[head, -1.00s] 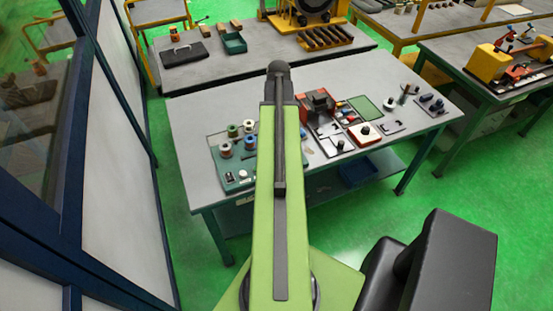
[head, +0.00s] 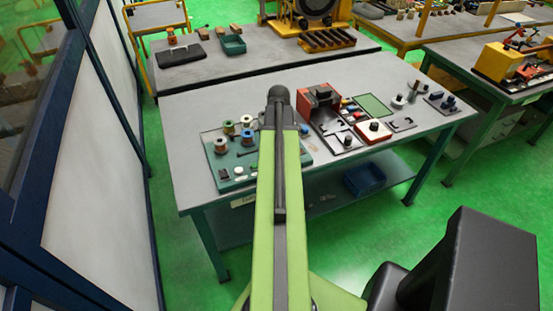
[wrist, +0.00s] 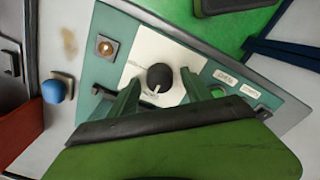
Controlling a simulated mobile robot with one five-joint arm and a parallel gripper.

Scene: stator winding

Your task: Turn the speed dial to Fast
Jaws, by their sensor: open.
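The speed dial (wrist: 160,77) is a round black knob with a white pointer mark, seen in the wrist view. The mark points down and slightly left in that picture. The knob sits on a white plate (wrist: 143,56) on a teal panel (wrist: 97,72). The print on the plate is too blurred to read. My gripper (wrist: 161,82) is open, with its green fingers on either side of the knob. I cannot tell whether they touch it. In the head view my green arm hides the gripper, and I cannot make out the dial.
In the wrist view, an amber lamp (wrist: 106,47), small white labels (wrist: 226,77) and a blue round knob (wrist: 53,91) lie near the dial. In the head view, a grey workbench (head: 190,125) holds a spool tray (head: 232,180) and tools. A blue bin (head: 364,180) sits below.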

